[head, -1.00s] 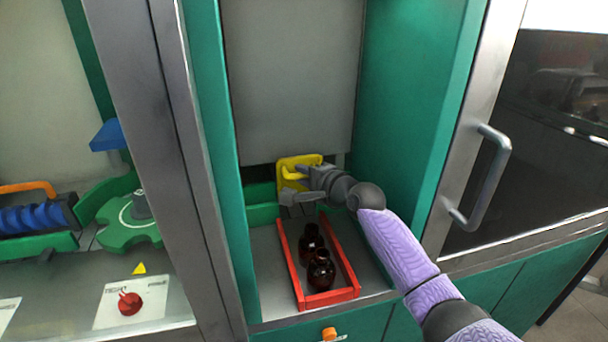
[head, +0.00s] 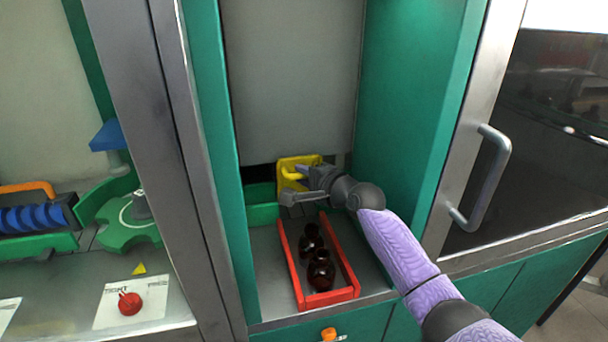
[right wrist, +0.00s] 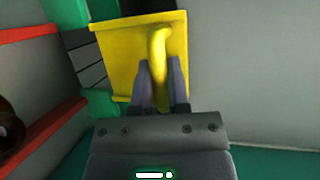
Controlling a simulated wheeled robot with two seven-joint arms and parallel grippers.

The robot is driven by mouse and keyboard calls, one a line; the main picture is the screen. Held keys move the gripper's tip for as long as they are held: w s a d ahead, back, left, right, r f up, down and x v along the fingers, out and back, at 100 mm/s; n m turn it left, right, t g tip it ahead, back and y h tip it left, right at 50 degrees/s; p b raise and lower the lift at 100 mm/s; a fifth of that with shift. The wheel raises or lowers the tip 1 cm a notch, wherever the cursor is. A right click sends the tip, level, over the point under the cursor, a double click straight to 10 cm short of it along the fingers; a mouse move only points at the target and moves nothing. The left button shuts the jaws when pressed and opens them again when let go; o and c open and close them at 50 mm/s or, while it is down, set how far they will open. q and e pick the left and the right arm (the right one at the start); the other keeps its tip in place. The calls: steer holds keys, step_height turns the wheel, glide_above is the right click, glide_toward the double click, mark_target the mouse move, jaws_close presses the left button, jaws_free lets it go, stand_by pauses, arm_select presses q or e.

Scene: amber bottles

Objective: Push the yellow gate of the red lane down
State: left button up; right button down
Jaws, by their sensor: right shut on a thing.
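The yellow gate (head: 286,164) stands upright at the back end of the red lane (head: 284,256), below a grey panel. In the right wrist view the gate (right wrist: 122,52) fills the upper middle, with a yellow handle (right wrist: 159,48) on its face. My right gripper (head: 297,184) is at the gate; in the right wrist view its two fingers (right wrist: 161,82) are shut on the handle, one on each side. Two dark amber bottles (head: 320,272) stand in the red lane in front of the gate. My left gripper is not in view.
A grey panel (head: 290,80) hangs above and behind the gate. Green side walls (head: 412,100) enclose the bay. A door with a metal handle (head: 488,178) stands at the right. A red knob (head: 129,304) and a green star wheel (head: 128,226) are in the left bay.

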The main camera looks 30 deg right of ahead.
mark_target(293, 186)
steer(key=shift+f+b, duration=0.3)
steer(key=shift+f, duration=0.05)
step_height(293, 186, down, 4)
steer(key=shift+r+b, duration=0.15)
steer(key=shift+b, duration=1)
steer(key=c, duration=0.6)
jaws_free()
steer(key=shift+s+r, duration=0.1)
